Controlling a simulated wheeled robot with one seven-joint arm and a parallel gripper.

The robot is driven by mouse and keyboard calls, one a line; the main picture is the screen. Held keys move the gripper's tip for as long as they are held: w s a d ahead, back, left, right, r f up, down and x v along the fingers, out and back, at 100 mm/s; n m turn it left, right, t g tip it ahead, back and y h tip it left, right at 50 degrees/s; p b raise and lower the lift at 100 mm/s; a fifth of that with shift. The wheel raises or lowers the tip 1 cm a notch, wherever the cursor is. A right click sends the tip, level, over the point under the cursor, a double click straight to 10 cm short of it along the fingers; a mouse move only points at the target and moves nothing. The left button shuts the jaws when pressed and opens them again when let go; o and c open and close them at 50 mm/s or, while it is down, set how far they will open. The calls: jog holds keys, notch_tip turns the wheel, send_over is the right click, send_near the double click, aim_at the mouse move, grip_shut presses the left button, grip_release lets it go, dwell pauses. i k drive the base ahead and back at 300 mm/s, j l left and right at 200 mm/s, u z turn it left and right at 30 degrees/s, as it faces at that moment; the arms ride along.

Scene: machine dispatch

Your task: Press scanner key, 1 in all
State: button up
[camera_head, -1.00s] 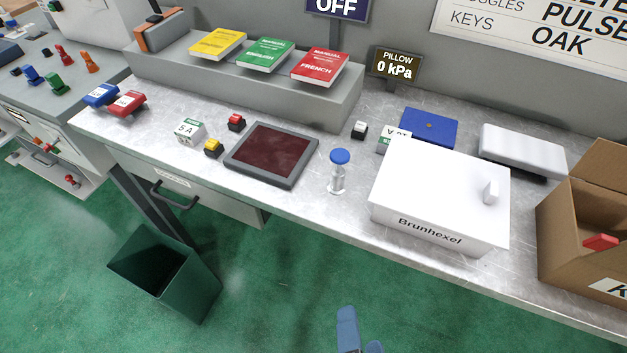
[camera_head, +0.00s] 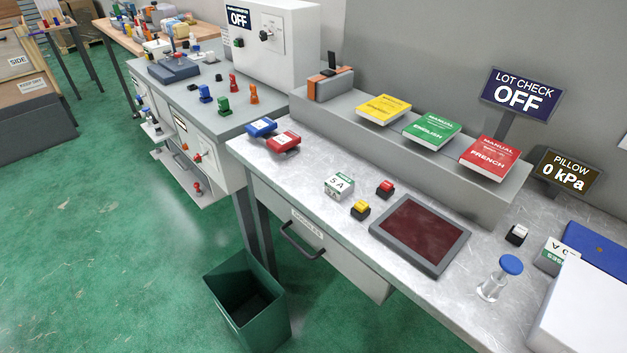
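A dark red flat panel (camera_head: 422,233) in a grey frame lies on the metal bench; I cannot tell whether it is the scanner. A red key (camera_head: 385,188) on a black base stands at its upper left. A yellow key (camera_head: 360,209) on a black base stands by its left corner. A white key (camera_head: 516,234) on a black base stands further right. No label that I can read names any of these as the scanner key. My gripper is not in view.
A stamp-like piece with a blue top (camera_head: 511,265) and a white box (camera_head: 583,312) stand to the right. A small "5A" box (camera_head: 339,187) stands left of the keys. A sign (camera_head: 520,95) reads LOT CHECK OFF. A green bin (camera_head: 246,300) stands on the floor.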

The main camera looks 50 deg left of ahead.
aim_at(387, 185)
jog(key=i+u, duration=0.15)
jog(key=u, duration=0.35)
jog(key=i+l+u, duration=0.15)
jog(key=u, duration=0.35)
jog(key=i+l+u, duration=0.15)
jog(key=u, duration=0.3)
jog(key=i+l, duration=0.15)
jog(key=l, duration=0.15)
jog(key=i+l, duration=0.1)
jog(key=l, duration=0.2)
jog(key=i+l, duration=0.15)
jog(key=l, duration=0.1)
